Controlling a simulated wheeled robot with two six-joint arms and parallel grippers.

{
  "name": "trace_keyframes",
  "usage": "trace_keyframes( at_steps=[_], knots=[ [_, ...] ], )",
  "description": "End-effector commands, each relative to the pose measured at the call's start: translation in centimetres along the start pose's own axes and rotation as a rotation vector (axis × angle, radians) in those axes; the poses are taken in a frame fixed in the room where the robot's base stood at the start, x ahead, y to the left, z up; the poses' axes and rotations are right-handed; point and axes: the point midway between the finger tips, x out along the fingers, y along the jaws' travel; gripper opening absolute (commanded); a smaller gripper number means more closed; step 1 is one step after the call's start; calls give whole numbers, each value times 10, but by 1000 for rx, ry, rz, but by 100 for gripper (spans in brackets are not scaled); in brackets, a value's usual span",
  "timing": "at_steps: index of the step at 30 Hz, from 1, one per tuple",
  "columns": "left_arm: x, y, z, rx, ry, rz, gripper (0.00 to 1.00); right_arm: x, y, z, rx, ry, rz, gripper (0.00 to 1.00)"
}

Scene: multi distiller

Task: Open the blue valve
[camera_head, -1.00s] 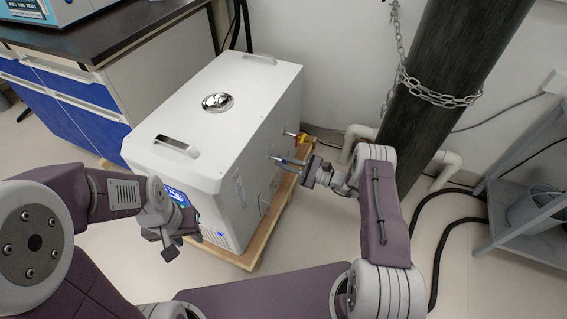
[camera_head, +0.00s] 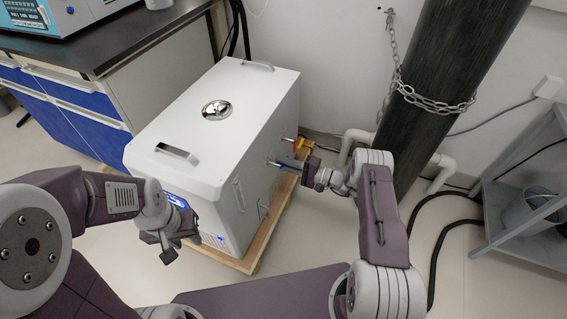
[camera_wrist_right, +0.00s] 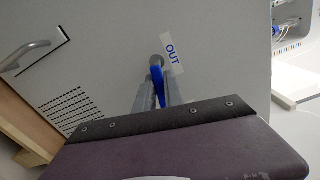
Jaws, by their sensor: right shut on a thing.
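The blue valve handle (camera_wrist_right: 158,82) is on a short metal pipe on the side of the white machine (camera_head: 262,105), beside a label reading "OUT" in the wrist view. My right gripper (camera_wrist_right: 161,98) is shut on the blue handle, with one finger on each side of it. In the head view the right gripper (camera_head: 292,163) is at the machine's right side and mostly hides the blue valve. My left gripper (camera_head: 162,248) is at the machine's front, open and empty, with its fingers pointing down.
A red-and-yellow valve (camera_head: 299,143) is just behind the blue one. The machine stands on a wooden base (camera_head: 265,238). A dark column with a chain (camera_head: 435,98) is close to my right arm. A grey shelf (camera_head: 530,215) stands at the right.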

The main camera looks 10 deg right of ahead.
Motion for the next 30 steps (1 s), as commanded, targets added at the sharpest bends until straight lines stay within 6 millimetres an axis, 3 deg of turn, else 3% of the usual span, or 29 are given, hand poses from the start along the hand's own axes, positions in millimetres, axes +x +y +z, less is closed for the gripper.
trace_keyframes(
  at_steps=[12,29,30],
  knots=[
    [-7,0,-1,0,0,0,36,0,-4,1,-183,-1,0,0],
    [-7,0,-1,0,0,0,36,0,-4,1,-212,-1,1,0],
    [-7,0,-1,0,0,0,36,0,-4,1,-212,-1,1,15]
  ],
)
